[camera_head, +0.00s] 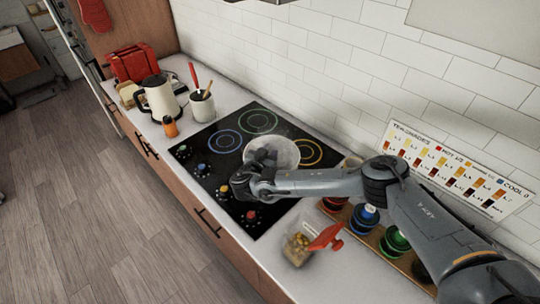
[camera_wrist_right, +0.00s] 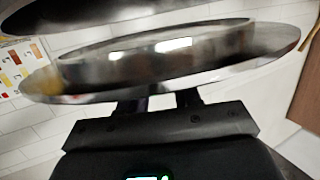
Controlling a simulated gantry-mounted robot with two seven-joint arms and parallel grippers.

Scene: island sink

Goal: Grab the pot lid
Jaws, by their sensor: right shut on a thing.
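The pot lid (camera_head: 287,152) is a round, shiny grey metal disc over the black cooktop in the head view. My right gripper (camera_head: 262,160) reaches to its near side from the right. In the right wrist view, the lid (camera_wrist_right: 150,68) fills the upper middle, seen nearly edge-on. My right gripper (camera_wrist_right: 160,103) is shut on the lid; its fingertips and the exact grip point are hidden. I cannot tell how high the lid is above the cooktop. My left gripper is not in view.
The cooktop (camera_head: 213,138) has coloured rings and knobs. A tiled wall stands behind.

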